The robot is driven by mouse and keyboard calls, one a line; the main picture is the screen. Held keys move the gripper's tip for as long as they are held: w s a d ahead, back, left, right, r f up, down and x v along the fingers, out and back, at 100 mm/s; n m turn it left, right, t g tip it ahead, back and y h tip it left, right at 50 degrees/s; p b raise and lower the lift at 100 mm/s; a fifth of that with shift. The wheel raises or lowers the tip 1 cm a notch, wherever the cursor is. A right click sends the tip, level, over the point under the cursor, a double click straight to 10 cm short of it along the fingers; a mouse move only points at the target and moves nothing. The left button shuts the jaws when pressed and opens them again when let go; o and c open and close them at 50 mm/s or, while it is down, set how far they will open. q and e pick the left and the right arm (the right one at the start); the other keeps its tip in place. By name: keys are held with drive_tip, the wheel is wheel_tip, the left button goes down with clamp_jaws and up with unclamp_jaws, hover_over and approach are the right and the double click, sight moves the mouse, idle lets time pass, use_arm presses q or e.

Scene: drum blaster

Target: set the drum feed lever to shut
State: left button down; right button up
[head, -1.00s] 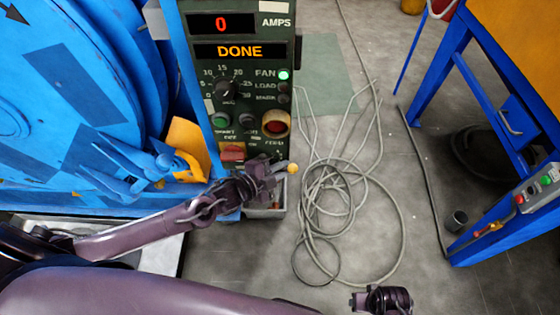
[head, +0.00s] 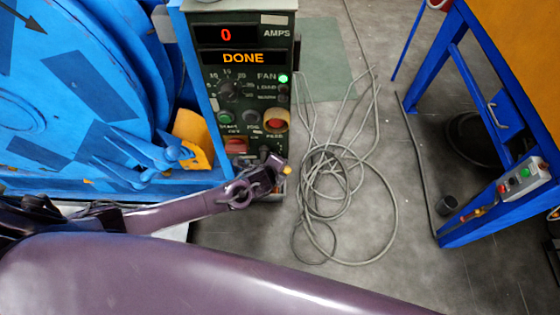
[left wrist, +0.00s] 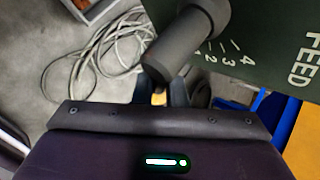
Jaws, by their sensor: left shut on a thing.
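The drum feed lever (left wrist: 185,45) is a dark rod in the left wrist view, in front of the green panel marked FEED (left wrist: 303,60), with pale scale marks and the numerals 2, 3 and 4. My left gripper (head: 272,177) is shut on the lever near this tip. The fingers hide part of the lever, and I cannot read its exact setting. My right gripper is not in view.
The control panel (head: 210,75) reads 0 AMPS and DONE, with a green FAN lamp lit. The blue drum machine (head: 75,75) stands left. Loose cable (head: 340,190) lies coiled on the floor. A blue-legged stand (head: 470,215) with a button box (head: 522,177) is at right.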

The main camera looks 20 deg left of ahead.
use_arm(q)
drive_tip(key=shift+s+a+f+m+g+y+p, duration=0.1)
drive_tip(key=shift+a+f+m+g+y+p, duration=0.3)
drive_tip(key=shift+y, duration=0.5)
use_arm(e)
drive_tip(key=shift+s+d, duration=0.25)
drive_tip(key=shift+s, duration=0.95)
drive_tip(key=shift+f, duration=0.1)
use_arm(q)
drive_tip(key=c, duration=1.5)
unclamp_jaws()
drive_tip(key=shift+s+r, duration=0.2)
drive_tip(key=shift+r, duration=0.05)
drive_tip(key=p+v, duration=0.1)
drive_tip(key=v, duration=0.6)
drive_tip(key=shift+s+p, duration=0.1)
drive_tip(key=shift+p, duration=0.25)
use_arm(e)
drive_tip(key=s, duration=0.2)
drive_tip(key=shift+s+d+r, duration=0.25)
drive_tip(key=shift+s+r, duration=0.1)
use_arm(q)
drive_tip(key=shift+d, duration=0.1)
